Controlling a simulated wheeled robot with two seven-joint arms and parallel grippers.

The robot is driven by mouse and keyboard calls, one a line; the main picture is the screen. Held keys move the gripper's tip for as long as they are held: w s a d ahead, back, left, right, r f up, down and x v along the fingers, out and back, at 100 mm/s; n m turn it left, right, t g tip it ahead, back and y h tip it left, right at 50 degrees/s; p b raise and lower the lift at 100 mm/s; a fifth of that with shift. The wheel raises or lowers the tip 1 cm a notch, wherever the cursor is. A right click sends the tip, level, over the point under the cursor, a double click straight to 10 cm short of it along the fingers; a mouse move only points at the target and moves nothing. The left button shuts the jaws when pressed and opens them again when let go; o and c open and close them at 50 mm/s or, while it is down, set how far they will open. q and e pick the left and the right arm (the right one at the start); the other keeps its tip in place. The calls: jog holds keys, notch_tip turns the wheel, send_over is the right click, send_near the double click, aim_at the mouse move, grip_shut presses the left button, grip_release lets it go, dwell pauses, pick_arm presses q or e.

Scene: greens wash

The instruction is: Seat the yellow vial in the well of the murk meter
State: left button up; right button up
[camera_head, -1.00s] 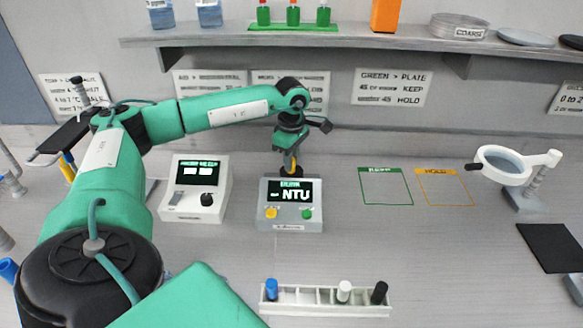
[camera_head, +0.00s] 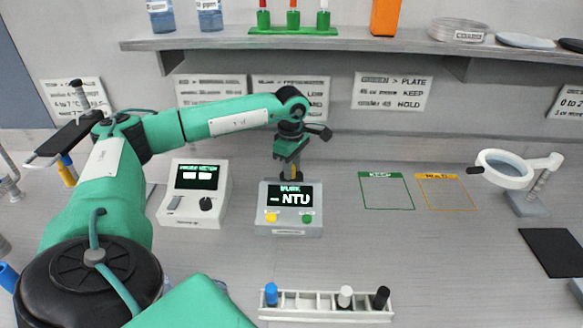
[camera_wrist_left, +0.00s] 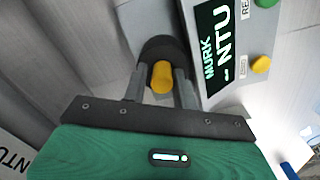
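The murk meter (camera_head: 290,222) is a grey box on the bench with a dark display reading "NTU" and a yellow and a green button. It also shows in the left wrist view (camera_wrist_left: 239,80). My left gripper (camera_head: 290,172) points down just behind the meter. In the left wrist view my left gripper (camera_wrist_left: 162,78) has a finger on each side of the yellow vial (camera_wrist_left: 161,77), shut on it. Only the vial's yellow top shows. The black round well (camera_wrist_left: 161,48) lies directly beneath and around it; how deep the vial sits is hidden. My right gripper is out of view.
A second meter with a knob (camera_head: 195,195) stands left of the murk meter. A white rack (camera_head: 322,313) with blue, white and black capped vials lies in front. Green (camera_head: 386,191) and yellow (camera_head: 446,192) outlined areas at right are empty. A shelf (camera_head: 350,41) runs above.

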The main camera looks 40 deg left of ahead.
pick_arm(q)
jog(key=shift+s+d+f, duration=0.3)
jog(key=shift+s+f, duration=0.1)
jog(key=shift+f, duration=0.35)
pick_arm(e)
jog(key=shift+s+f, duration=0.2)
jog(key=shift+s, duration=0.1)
pick_arm(q)
jog(key=shift+r+p, duration=0.45)
jog(key=shift+r, duration=0.1)
jog(key=shift+w+a+r, duration=0.1)
jog(key=shift+w+r, duration=0.05)
jog(key=shift+r, duration=0.15)
notch_tip(320, 180, up, 6)
jog(key=shift+r+b, duration=0.2)
jog(key=shift+b, duration=0.5)
jog(key=shift+w+a+r, duration=0.1)
jog(key=shift+a+r, duration=0.05)
jog(key=shift+r, duration=0.35)
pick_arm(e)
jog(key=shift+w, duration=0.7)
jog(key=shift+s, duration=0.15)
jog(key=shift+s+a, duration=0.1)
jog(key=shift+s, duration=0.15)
